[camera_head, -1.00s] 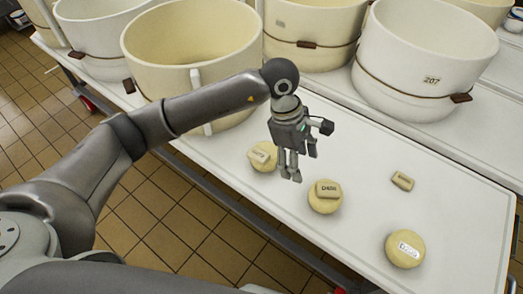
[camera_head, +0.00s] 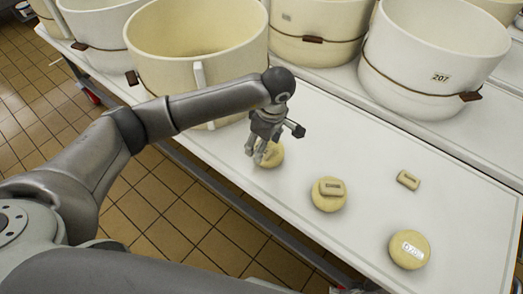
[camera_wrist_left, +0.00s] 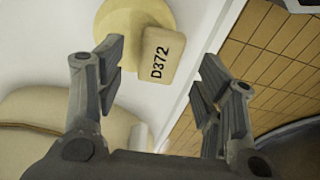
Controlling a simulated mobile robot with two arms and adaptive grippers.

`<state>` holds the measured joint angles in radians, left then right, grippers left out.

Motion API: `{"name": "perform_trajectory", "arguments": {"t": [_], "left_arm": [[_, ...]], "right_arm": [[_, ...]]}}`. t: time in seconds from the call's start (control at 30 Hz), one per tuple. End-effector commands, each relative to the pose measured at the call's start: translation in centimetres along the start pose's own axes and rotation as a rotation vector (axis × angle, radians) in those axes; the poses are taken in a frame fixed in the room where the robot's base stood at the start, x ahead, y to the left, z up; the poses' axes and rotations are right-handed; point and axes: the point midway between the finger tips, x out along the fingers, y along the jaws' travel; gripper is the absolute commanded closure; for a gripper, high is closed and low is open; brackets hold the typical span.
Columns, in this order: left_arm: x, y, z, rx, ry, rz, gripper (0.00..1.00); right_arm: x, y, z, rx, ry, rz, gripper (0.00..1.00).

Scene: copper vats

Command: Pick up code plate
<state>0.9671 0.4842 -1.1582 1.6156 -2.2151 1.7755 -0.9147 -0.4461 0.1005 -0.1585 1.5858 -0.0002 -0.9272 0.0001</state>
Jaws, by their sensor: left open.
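In the left wrist view a cream code plate (camera_wrist_left: 158,55) marked D372 lies on a round yellowish cheese-like disc (camera_wrist_left: 128,25). My left gripper (camera_wrist_left: 157,70) is open, its fingers on either side of the plate's near end. Contact cannot be told. In the head view my left gripper (camera_head: 259,157) is over the leftmost disc (camera_head: 274,154) and hides most of its plate. A second code plate (camera_head: 331,188) lies on the middle disc (camera_head: 327,203). A third plate (camera_head: 408,180) lies on the bare table. My right gripper is not in view.
A white table (camera_head: 460,215) carries these things. Another disc (camera_head: 402,258) with a white label sits near its front right. A yellowish vat (camera_head: 185,60) and a white vat (camera_head: 420,60) marked 207 stand behind. The table's front edge drops to a tiled floor (camera_head: 190,215).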

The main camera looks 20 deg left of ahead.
Motion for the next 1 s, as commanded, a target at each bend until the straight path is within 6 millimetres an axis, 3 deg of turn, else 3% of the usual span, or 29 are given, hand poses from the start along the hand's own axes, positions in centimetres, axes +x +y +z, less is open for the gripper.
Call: {"name": "perform_trajectory", "arguments": {"t": [0.13,0.4,0.8,1.0], "left_arm": [[1.9,0.0,0.1,-0.001,-0.002,-0.001,0.38],[2.2,0.0,0.0,0.0,0.0,0.001,0.38],[2.1,0.0,0.0,0.0,-0.001,0.001,0.86],[2.1,0.1,0.0,0.0,-0.001,0.002,0.9]], "right_arm": [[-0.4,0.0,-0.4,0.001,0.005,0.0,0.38],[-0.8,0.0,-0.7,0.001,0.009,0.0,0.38],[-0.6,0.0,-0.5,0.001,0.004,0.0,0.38],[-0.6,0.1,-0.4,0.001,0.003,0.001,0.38]]}}
